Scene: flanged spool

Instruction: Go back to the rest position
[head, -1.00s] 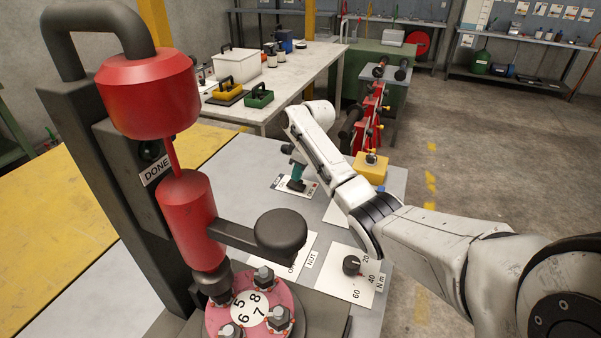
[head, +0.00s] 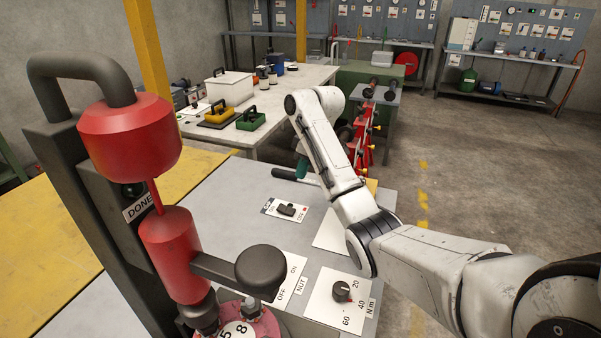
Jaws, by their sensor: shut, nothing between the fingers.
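My white arm reaches in from the lower right, rises over the grey bench (head: 235,190) and bends down at its far end. My gripper (head: 303,167), a teal and dark part, shows only in a sliver beside the arm link. Its fingertips are mostly hidden behind the arm. It is shut and empty, above and behind the switch panel (head: 287,210), apart from its dark knob. The red press-like tool (head: 168,255) stands at the left over a pink flange (head: 265,325) with bolts and numbers, cut by the bottom edge.
A dial plate (head: 341,292) marked 20, 40, 60 N m and a NUT ON/OFF plate (head: 290,284) lie at the front. Red stands (head: 364,140) rise beyond. A white table (head: 300,85) holds yellow and green trays. Floor at right is clear.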

